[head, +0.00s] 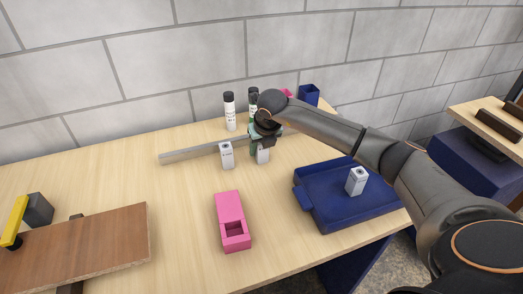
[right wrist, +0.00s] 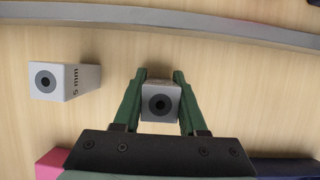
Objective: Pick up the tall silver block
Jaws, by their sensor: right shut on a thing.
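My right gripper (head: 262,158) reaches down onto the table from the right in the head view. In the right wrist view its green fingers (right wrist: 160,108) are shut on a silver block (right wrist: 160,101) with a dark round mark on top. The held block (head: 263,156) is partly hidden by the gripper in the head view. A second silver block (head: 227,155) stands upright to its left; it also shows in the right wrist view (right wrist: 63,80), marked "5 mm". A third silver block (head: 356,181) stands on the blue tray. My left gripper is not in view.
A long grey bar (head: 190,152) lies behind the blocks. Bottles (head: 229,110) and a blue cup (head: 309,95) stand at the back. A pink holder (head: 232,220) lies in front, the blue tray (head: 325,205) at right, and a brown board (head: 95,245) at front left.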

